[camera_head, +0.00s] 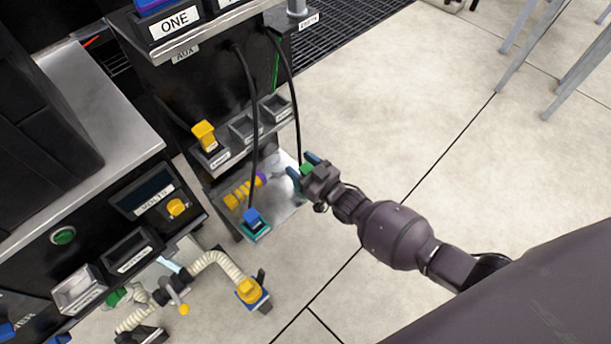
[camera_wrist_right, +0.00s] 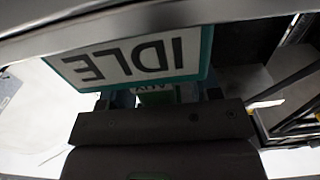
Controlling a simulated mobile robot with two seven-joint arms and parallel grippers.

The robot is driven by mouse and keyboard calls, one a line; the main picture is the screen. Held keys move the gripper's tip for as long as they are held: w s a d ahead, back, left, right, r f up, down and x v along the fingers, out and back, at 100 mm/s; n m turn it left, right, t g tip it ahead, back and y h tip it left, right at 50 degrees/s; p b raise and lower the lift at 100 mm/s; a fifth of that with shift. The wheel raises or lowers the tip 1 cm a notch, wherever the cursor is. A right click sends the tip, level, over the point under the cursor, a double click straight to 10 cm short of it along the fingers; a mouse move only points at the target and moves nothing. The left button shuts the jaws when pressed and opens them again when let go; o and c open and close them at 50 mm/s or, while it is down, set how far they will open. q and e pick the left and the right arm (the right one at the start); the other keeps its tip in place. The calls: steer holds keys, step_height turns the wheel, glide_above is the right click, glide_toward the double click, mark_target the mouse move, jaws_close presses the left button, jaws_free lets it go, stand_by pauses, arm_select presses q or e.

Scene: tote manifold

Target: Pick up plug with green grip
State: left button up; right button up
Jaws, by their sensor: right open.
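The plug with the green grip (camera_head: 307,169) hangs at the lower end of a black cable, beside the silver shelf. My right gripper (camera_head: 303,172) reaches in from the right with its blue-tipped fingers open, one on each side of the green grip. In the right wrist view, a small green piece with an upside-down label (camera_wrist_right: 157,95) shows between the fingers, partly covered by the gripper body (camera_wrist_right: 160,125). I cannot tell whether the fingers touch it. My left gripper is out of view.
A silver shelf (camera_head: 285,207) carries a blue plug (camera_head: 254,218) and several yellow pieces. A yellow plug (camera_head: 204,135) stands above. An "IDLE" sign (camera_wrist_right: 130,58) is close in the right wrist view. Open floor (camera_head: 400,80) lies to the right.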

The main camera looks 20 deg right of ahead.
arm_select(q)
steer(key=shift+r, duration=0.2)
arm_select(e)
steer(key=shift+c, duration=0.4)
steer(key=c, duration=0.7)
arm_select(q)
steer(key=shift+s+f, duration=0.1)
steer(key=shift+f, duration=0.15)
arm_select(e)
steer(key=shift+c, duration=1.2)
steer(key=shift+r, duration=0.1)
steer(key=shift+w+r, duration=0.1)
steer(key=shift+r, duration=0.2)
arm_select(q)
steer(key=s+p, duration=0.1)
steer(key=p, duration=0.3)
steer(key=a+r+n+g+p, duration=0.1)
steer(key=p, duration=0.3)
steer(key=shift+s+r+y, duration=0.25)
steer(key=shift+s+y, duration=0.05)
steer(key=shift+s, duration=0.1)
arm_select(e)
step_height(320, 180, up, 19)
steer(key=shift+r, duration=0.15)
